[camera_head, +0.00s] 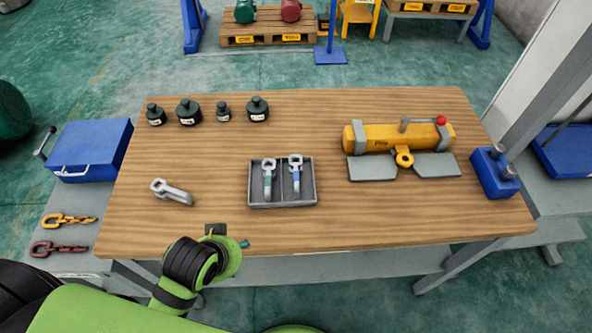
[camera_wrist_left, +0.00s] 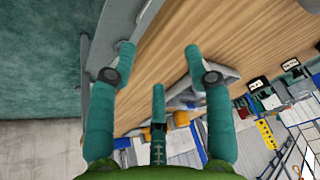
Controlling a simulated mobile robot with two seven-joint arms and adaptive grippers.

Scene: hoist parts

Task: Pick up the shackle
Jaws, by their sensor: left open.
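A loose grey metal piece with an eye at one end, which looks like the shackle (camera_head: 176,194), lies flat on the left part of the wooden table. Two similar pieces, one with a green band (camera_head: 268,180) and one with a blue band (camera_head: 296,178), lie in a grey tray (camera_head: 283,205) at the table's middle. My left gripper (camera_head: 243,243) is at the table's front edge, right of and nearer than the loose piece. In the left wrist view its teal fingers (camera_wrist_left: 158,68) are spread and empty, with wood beyond them. My right gripper is not in view.
Several dark weights (camera_head: 189,113) stand at the back left. A yellow hoist part (camera_head: 385,136) lies at the right, near a blue block with posts (camera_head: 494,173). A blue toolbox (camera_head: 88,147) and chains (camera_head: 68,219) lie left of the table. Wood around the loose piece is clear.

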